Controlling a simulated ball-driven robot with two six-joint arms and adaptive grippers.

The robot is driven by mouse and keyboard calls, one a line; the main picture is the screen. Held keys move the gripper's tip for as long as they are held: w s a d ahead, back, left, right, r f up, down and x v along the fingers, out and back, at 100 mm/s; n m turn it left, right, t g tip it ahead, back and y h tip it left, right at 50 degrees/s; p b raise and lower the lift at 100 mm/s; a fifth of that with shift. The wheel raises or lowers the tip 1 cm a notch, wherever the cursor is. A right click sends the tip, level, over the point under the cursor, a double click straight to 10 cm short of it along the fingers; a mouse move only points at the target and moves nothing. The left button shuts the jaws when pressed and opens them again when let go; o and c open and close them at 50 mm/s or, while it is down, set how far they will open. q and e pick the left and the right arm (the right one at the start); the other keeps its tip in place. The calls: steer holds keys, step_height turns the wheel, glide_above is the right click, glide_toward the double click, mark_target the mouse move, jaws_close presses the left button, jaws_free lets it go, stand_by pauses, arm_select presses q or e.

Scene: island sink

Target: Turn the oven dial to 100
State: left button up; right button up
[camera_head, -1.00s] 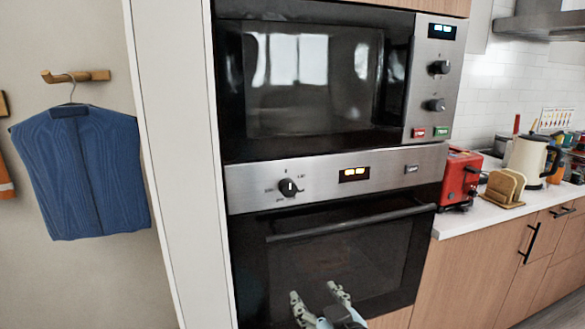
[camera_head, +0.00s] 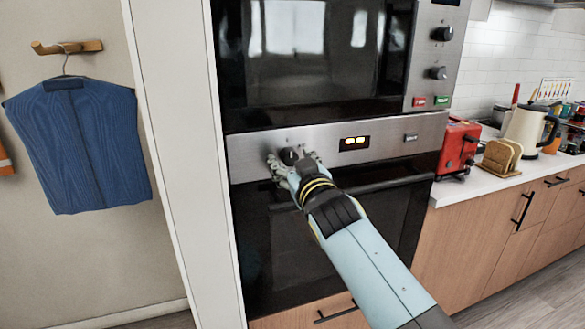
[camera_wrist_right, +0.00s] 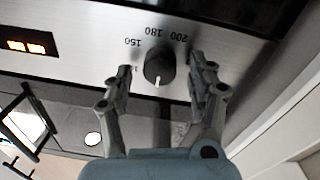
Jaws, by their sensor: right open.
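The oven dial (camera_head: 289,156) is a black round knob on the steel control panel of the lower oven. In the right wrist view my right gripper (camera_wrist_right: 160,78) is open, with a gap between each finger and the dial. My left gripper is not in view.
The oven handle bar (camera_head: 390,182) runs below the panel, under my right arm. A lit display (camera_head: 354,143) is right of the dial. A microwave (camera_head: 310,60) is above. A red toaster (camera_head: 457,148) stands on the counter at right. A blue garment (camera_head: 78,145) hangs at left.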

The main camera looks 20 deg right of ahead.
steer(key=shift+w, duration=0.15)
steer(key=shift+c, duration=0.4)
steer(key=c, duration=1.1)
